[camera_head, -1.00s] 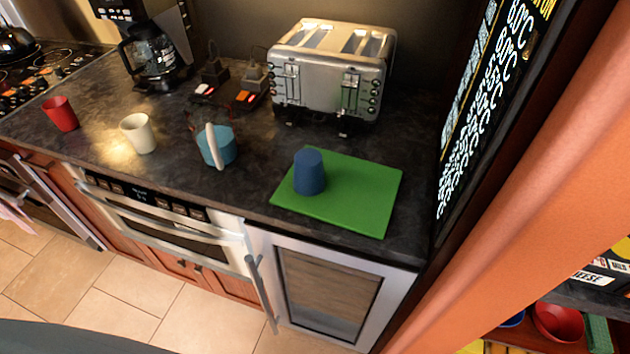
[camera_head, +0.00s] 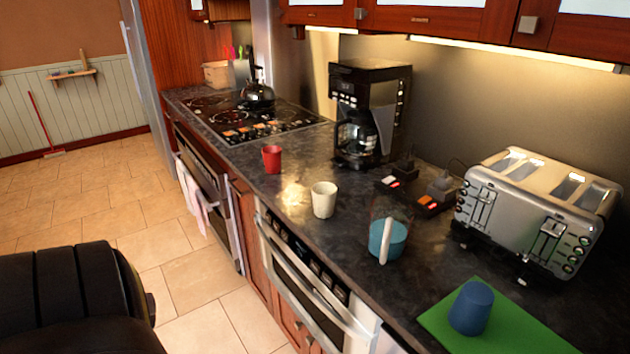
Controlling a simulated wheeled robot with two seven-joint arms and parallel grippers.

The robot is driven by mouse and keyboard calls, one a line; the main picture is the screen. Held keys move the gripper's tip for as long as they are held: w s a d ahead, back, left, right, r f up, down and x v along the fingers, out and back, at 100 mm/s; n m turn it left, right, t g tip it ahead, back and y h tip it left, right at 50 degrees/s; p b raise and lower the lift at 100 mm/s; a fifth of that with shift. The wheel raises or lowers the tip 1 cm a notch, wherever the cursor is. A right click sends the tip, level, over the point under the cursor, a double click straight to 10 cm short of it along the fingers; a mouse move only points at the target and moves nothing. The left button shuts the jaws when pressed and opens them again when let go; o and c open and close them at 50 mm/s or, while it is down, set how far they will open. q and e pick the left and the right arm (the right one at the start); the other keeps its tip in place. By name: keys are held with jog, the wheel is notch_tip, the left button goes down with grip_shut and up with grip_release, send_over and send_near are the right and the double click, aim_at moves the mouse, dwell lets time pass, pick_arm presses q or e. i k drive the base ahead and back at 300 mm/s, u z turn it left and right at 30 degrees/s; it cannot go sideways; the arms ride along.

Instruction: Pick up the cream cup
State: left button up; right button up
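The cream cup (camera_head: 323,200) stands upright on the dark countertop, between a red cup (camera_head: 272,159) and a teal container (camera_head: 388,240). It is near the counter's front edge, above the built-in oven. Nothing covers it. Neither of my grippers is in view.
A coffee maker (camera_head: 368,112) stands behind the cup. A toaster (camera_head: 541,212) and a blue cup (camera_head: 471,308) on a green board (camera_head: 503,327) are to the right. A kettle (camera_head: 257,92) sits on the stove at the back left.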

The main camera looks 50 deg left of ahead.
aim_at(324, 201)
jog(key=u, duration=1.5)
